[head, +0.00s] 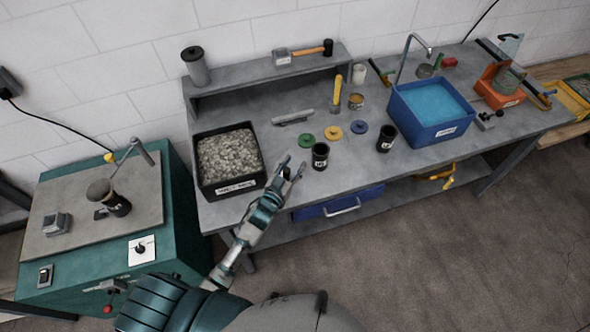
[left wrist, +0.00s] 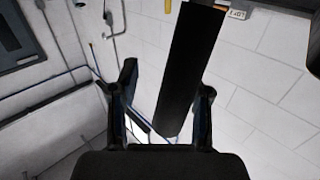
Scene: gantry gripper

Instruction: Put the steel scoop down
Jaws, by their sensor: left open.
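My left gripper (head: 290,168) is open above the front of the grey bench, between the black bin of gravel and a black cup. Its two open fingers (left wrist: 163,105) also show in the left wrist view. A long dark shape (left wrist: 190,65) stands behind or between them there; I cannot tell what it is or whether it touches them. In the head view nothing clear shows in the jaws. A long grey metal piece (head: 293,117) lies at the back of the bench, apart from the gripper; I cannot tell if it is the steel scoop. My right gripper is not in view.
The black gravel bin (head: 228,160) is left of the gripper and a black cup (head: 320,156) right of it. Green, yellow and blue discs (head: 332,132) lie behind. A blue water tub (head: 432,108) stands farther right. A teal machine (head: 105,225) stands left of the bench.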

